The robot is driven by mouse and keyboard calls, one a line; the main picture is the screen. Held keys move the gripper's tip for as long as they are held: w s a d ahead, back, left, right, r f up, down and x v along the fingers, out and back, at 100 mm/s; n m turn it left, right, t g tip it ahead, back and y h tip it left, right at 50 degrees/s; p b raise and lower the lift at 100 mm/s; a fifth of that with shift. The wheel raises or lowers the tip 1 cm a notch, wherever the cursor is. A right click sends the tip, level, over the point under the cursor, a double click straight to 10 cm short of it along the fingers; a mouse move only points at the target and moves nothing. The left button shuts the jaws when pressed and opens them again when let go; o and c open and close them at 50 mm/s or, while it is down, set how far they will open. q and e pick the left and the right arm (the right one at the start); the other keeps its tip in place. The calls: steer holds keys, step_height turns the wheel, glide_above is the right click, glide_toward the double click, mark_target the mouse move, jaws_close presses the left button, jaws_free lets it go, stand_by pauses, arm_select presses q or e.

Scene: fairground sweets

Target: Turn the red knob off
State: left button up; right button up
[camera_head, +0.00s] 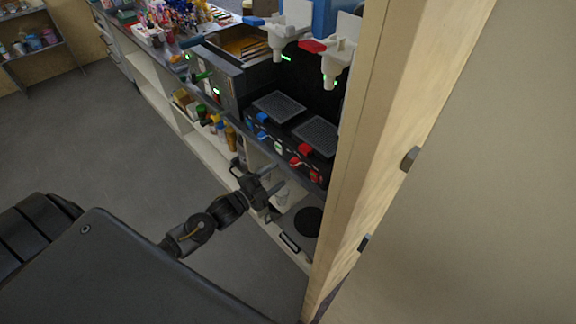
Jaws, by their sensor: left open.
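A red knob (304,149) sits on the front of the black machine with two dark grates, and a second small red part (295,161) shows just below it. A green light shows close to them, but I cannot read the knob's setting. My left gripper (274,178) is open and empty, in front of the counter, below and left of the red knob and apart from it. My right gripper is not in view.
A blue knob (262,117) sits left of the red one. White dispensers with blue and red levers (312,46) hang above. Shelves with bottles (230,135) run under the counter. A wooden post (350,180) stands close on the right. Floor at left is clear.

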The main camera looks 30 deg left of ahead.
mark_target(292, 165)
arm_select(q)
steer(key=p+x, duration=0.1)
steer(key=x, duration=0.5)
steer(key=c, duration=1)
